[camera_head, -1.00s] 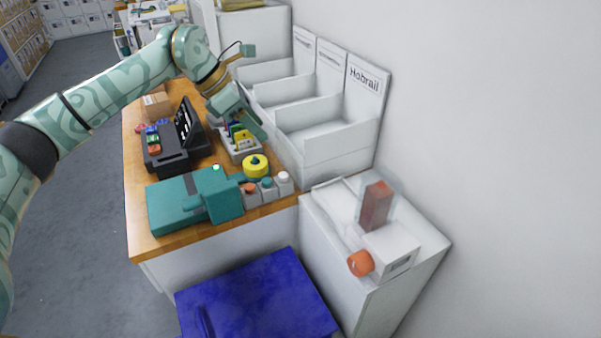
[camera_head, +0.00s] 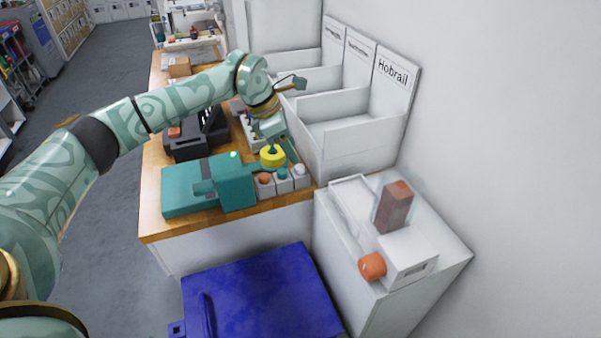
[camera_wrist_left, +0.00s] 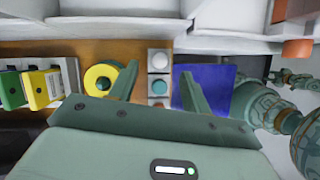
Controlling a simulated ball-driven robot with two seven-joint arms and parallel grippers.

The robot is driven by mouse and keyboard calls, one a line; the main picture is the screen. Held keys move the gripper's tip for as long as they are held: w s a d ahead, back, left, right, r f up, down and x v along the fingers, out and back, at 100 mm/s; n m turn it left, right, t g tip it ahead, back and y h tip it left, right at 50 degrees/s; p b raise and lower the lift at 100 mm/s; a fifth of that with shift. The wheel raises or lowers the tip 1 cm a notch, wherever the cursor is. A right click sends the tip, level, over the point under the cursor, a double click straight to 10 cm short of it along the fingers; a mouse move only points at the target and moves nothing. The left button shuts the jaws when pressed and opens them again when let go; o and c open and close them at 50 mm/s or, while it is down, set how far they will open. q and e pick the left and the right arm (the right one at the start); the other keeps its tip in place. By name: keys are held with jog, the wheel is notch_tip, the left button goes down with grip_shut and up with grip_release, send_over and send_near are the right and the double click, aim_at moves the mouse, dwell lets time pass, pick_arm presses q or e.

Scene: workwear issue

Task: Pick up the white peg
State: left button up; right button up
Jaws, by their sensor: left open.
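The white peg (camera_head: 300,169) has a round white top and stands in a pale block at the right end of a short row, at the wooden counter's edge. The teal peg (camera_head: 282,173) and orange peg (camera_head: 264,179) stand beside it. My left gripper (camera_head: 284,151) is open and empty, above and just behind the row, near the yellow roll. In the left wrist view, the white peg (camera_wrist_left: 158,60) shows beyond the gap between the open fingers (camera_wrist_left: 158,78), with the teal peg (camera_wrist_left: 158,87) nearer. My right gripper is not in view.
White bins (camera_head: 350,140) rise behind. A white cabinet (camera_head: 340,235) with a reddish block (camera_head: 394,205) stands right. A blue lid (camera_head: 260,300) is in front.

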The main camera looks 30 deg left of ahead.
aim_at(299, 167)
pick_arm(q)
jog(key=x, duration=0.2)
jog(key=b+x, duration=0.1)
jog(key=x, duration=0.2)
jog(key=shift+s+a+f, duration=0.15)
jog(key=shift+s+f, duration=0.05)
jog(key=shift+f, duration=0.1)
jog(key=shift+r, duration=0.1)
grip_shut()
jog(key=shift+r, duration=0.1)
